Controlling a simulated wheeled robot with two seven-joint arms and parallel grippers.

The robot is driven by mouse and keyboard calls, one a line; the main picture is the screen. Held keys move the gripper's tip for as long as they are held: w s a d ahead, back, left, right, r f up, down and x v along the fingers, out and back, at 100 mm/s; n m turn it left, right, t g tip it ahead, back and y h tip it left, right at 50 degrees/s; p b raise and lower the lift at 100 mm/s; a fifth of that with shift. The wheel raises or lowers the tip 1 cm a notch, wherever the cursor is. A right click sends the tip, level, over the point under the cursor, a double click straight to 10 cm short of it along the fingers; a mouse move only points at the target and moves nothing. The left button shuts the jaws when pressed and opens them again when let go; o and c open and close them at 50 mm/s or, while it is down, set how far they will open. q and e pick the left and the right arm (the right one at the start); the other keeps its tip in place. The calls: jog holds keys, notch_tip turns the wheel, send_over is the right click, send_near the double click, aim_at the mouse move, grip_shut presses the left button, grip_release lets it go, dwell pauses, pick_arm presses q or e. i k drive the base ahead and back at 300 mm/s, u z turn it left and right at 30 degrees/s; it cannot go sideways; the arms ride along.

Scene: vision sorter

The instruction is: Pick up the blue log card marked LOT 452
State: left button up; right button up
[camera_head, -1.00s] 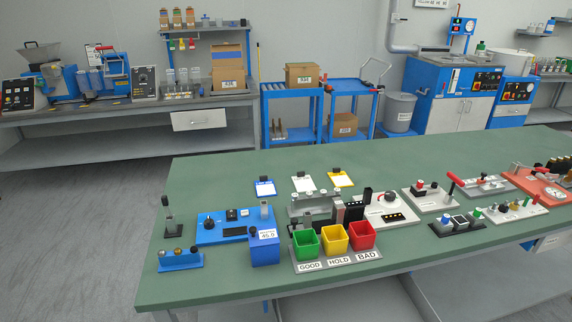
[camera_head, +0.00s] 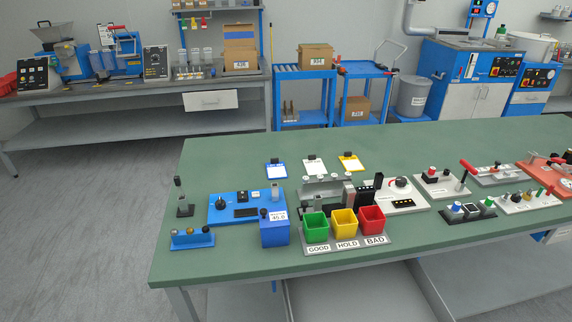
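A blue-edged card with a dark clip (camera_head: 276,170) lies near the back of the green table, leftmost in a row of three. Its print is too small to read, so I cannot tell whether it says LOT 452. A white card (camera_head: 314,168) and a yellow card (camera_head: 350,163) lie to its right. Neither of my grippers is in this view.
The green table (camera_head: 215,160) has free room left of and behind the cards. In front of them stand a blue device (camera_head: 232,207), a blue box (camera_head: 274,229) and green, yellow and red bins (camera_head: 344,223). More devices stand to the right.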

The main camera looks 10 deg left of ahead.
aim_at(276, 169)
jog(key=k, duration=1.3)
jog(key=z, duration=0.6)
jog(key=i, duration=1.5)
jog(key=u, duration=3.25)
jog(key=i, duration=1.3)
jog(key=z, duration=0.05)
